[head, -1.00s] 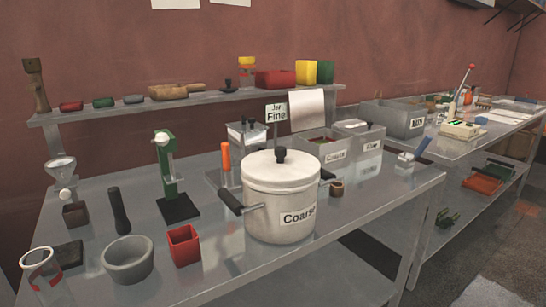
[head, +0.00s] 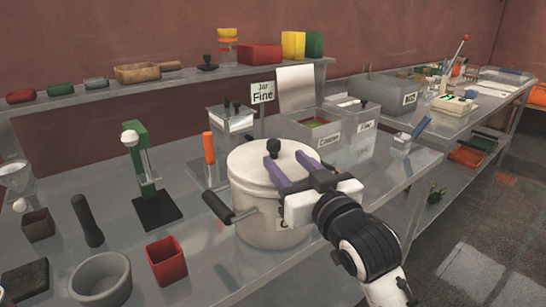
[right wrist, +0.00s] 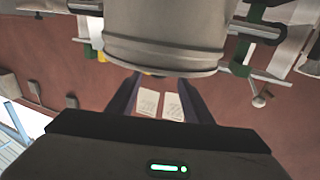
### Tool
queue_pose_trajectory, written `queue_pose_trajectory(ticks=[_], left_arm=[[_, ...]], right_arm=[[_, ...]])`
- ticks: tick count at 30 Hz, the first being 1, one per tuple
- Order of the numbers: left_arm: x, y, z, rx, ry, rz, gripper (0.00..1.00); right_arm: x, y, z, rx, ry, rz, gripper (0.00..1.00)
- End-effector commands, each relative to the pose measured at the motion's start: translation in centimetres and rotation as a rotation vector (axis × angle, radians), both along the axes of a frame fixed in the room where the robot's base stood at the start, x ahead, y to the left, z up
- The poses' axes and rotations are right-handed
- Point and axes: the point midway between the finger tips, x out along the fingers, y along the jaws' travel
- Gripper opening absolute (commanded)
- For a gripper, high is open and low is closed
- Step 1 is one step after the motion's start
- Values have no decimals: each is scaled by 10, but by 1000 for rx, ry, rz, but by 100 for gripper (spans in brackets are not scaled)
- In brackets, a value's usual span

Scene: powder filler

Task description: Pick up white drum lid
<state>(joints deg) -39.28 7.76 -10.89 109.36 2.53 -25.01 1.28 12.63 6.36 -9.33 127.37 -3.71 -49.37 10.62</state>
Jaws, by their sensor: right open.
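The white drum (head: 262,222) stands on the metal table in the head view. Its white lid (head: 250,162) sits on top, with a black knob (head: 273,147) in the middle. My right gripper (head: 284,159) comes in from the right. Its purple fingers are open over the right part of the lid, with the tips close to the knob. I cannot tell whether they touch it. The arm hides part of the drum's label and right side. In the right wrist view the drum (right wrist: 165,30) shows upside down beyond the open fingers. My left gripper is not in view.
Behind the drum are the Fine jar sign (head: 263,92) and the labelled bins (head: 330,140). An orange-handled tool (head: 209,147) stands left of it. A red cup (head: 167,264), a grey bowl (head: 102,281) and a green stand (head: 142,165) are farther left.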

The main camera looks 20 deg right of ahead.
Motion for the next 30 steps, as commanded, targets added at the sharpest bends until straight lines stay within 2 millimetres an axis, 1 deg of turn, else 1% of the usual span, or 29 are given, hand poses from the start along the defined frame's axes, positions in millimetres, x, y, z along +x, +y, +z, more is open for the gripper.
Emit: queue_pose_trajectory(ticks=[4, 9, 12, 15, 21, 26, 27, 29, 30], left_arm=[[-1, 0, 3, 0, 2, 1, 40], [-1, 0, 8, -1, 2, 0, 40], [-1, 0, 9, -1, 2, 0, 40], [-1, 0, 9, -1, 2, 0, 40], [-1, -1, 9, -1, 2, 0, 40], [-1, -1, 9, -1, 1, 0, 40], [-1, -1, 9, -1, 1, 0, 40], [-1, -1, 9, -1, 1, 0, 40], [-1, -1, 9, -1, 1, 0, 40]], right_arm=[[13, 1, 2, 0, 0, 0, 46], [39, 2, 5, 1, 0, 1, 46], [50, 3, 4, 0, 1, 1, 46], [54, 4, 3, 0, 0, 1, 46], [54, 4, 3, 0, 0, 1, 46], [54, 4, 3, 0, 0, 1, 19], [54, 4, 3, 0, 0, 1, 12], [54, 4, 3, 0, 0, 1, 2], [54, 3, 4, 0, -1, 1, 0]])
